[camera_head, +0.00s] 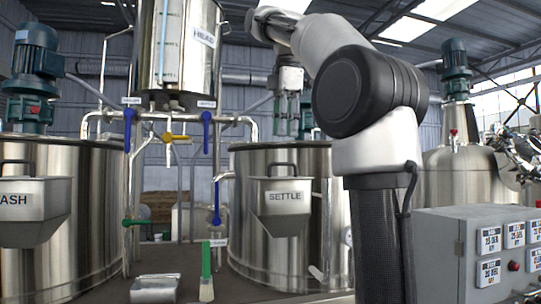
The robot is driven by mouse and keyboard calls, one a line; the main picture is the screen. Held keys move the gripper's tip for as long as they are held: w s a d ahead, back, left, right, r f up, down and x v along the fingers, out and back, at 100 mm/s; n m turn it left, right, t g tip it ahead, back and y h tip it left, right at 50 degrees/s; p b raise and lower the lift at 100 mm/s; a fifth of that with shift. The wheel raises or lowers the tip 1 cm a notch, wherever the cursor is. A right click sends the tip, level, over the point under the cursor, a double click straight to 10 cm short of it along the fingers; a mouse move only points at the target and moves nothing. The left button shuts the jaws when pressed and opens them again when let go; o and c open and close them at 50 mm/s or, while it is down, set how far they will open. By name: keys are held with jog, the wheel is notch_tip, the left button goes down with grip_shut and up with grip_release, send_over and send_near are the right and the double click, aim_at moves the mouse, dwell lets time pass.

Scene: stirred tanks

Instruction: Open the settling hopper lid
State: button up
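The settling hopper (286,208) is a steel hopper labelled SETTLE on the front of the middle tank. Its lid (283,180) looks closed, with a dark bar handle (281,166) standing up from it. My gripper (288,130) hangs down from the wrist above the hopper, apart from the handle. Its fingers are small and blend with a greenish stirrer motor behind them, so I cannot tell how far apart they are. I see nothing held in it.
A similar hopper labelled WASH (35,212) is on the left tank. Pipes with blue-handled valves (207,130) and a yellow valve (176,138) stand left of the settling hopper. A green-handled brush (206,270) and a metal tray (154,288) are in front. A control box (470,250) is at right.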

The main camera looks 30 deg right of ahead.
jog(key=f, duration=0.2)
jog(key=w+f, duration=0.1)
jog(key=f, duration=0.4)
jog(key=shift+w+d, duration=0.15)
jog(key=shift+d, duration=0.05)
grip_shut()
